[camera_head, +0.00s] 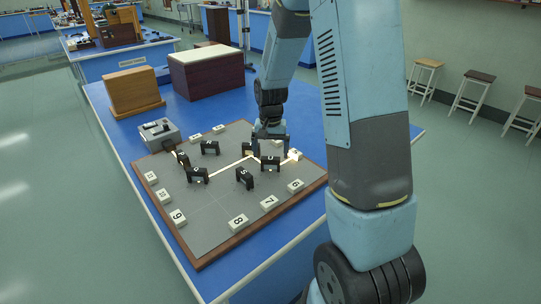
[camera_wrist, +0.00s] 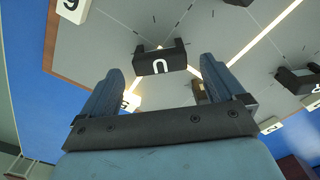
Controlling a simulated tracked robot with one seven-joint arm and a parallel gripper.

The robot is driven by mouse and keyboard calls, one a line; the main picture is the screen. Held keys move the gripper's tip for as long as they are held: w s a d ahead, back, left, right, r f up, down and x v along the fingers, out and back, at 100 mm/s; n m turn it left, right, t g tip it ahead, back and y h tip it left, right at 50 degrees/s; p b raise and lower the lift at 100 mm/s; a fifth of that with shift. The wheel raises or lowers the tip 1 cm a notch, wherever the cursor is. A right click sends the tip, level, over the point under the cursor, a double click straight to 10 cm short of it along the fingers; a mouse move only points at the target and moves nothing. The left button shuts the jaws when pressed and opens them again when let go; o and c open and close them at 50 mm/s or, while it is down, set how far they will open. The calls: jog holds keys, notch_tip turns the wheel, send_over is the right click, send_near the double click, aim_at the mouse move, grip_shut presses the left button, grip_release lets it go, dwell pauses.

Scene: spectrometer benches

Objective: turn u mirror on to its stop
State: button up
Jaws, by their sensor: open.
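The U mirror (camera_wrist: 160,63) is a small black block with upright ends and a white U-shaped letter. In the wrist view it lies just past my fingertips, centred in the gap between them. In the head view it appears to be the black block (camera_head: 271,162) near the right corner of the grey board, below my gripper (camera_head: 269,148). My gripper (camera_wrist: 162,72) is open and empty, one finger to each side of the mirror. I see no contact; the remaining height is hard to judge.
The grey board (camera_head: 215,215) carries several other black mirror blocks, numbered white tiles and a bright beam line. One tile (camera_head: 294,155) beside the U mirror glows. A dark block with a brown part (camera_wrist: 200,92) stands close to the right finger. A grey box (camera_head: 159,132) sits behind.

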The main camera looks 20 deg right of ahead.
aim_at(271, 158)
notch_tip(271, 158, up, 12)
jog(key=shift+f, duration=0.2)
dwell(0.5)
jog(key=s+r+n+t, duration=0.2)
jog(key=s+r, duration=0.5)
jog(key=s, duration=0.6)
jog(key=s+r+n+t, duration=0.2)
jog(key=s+r, duration=0.6)
jog(key=s, duration=0.5)
jog(key=shift+n+t, duration=0.3)
jog(key=shift+t, duration=0.5)
jog(key=shift+c, duration=0.4)
